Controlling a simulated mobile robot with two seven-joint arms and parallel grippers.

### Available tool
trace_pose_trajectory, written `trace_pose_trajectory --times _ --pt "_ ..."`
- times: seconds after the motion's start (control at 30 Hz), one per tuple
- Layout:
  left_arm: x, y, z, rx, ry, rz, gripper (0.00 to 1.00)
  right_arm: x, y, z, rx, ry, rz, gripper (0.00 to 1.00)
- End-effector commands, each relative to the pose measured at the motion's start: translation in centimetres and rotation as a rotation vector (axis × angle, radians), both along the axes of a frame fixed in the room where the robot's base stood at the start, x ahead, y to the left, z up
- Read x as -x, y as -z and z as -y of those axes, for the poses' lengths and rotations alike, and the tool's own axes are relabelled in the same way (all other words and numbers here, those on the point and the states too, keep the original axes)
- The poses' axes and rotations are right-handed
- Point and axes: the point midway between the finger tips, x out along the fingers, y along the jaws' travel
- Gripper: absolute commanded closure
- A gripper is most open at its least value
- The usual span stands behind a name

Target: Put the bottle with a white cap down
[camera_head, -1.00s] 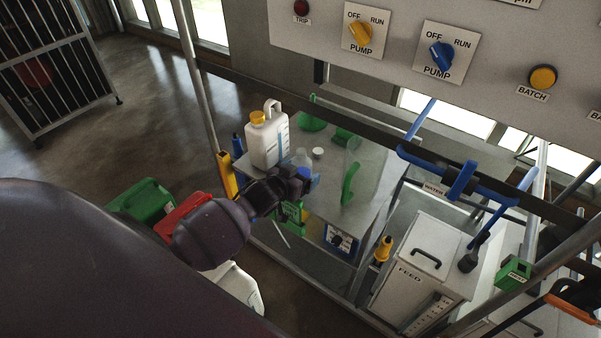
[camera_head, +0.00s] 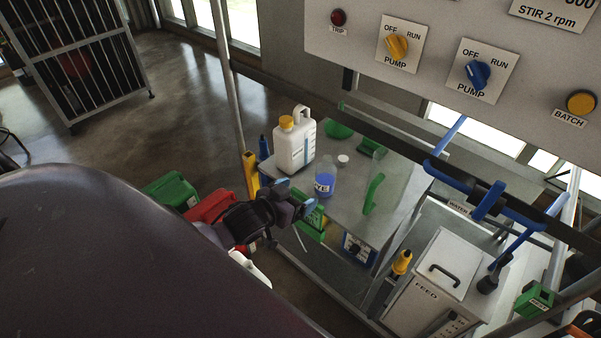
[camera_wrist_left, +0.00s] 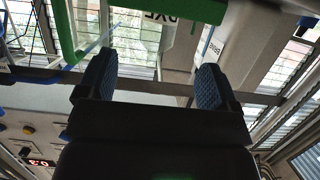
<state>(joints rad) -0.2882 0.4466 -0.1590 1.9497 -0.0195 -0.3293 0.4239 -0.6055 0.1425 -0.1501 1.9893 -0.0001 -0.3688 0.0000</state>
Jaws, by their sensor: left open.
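A clear bottle (camera_head: 325,180) with blue liquid and a dark-lettered label stands upright near the front edge of the grey bench top (camera_head: 400,185). Its cap is hard to make out; a small white round piece (camera_head: 343,158) lies on the bench behind it. My left gripper (camera_head: 296,198) is open and empty, in front of and slightly left of the bottle, apart from it. My right gripper does not show.
A white jug with a yellow cap (camera_head: 294,142) stands left of the bottle. A green upright piece (camera_head: 373,193) is at its right and a green bowl (camera_head: 338,129) behind. Red (camera_head: 210,205) and green (camera_head: 172,192) containers are left of my gripper. A control panel (camera_head: 440,40) overhangs.

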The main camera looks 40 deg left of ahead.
Motion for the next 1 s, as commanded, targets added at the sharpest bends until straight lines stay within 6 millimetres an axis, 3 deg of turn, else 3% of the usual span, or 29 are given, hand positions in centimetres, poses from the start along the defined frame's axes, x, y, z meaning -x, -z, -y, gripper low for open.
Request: trace_pose_trajectory --times 0.13,0.3,0.5,1.0 --pt "3.2 2.6 1.1 -0.009 -0.017 -0.055 0.14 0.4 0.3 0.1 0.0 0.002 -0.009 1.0" --pt "9.0 6.6 3.3 -0.05 -0.042 -0.16 0.14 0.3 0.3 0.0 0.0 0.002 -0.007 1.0" --pt "13.1 8.8 4.8 -0.091 -0.054 -0.236 0.14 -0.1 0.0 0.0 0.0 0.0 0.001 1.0" --pt "13.6 9.1 5.0 -0.098 -0.054 -0.247 0.14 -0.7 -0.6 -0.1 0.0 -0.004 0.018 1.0"
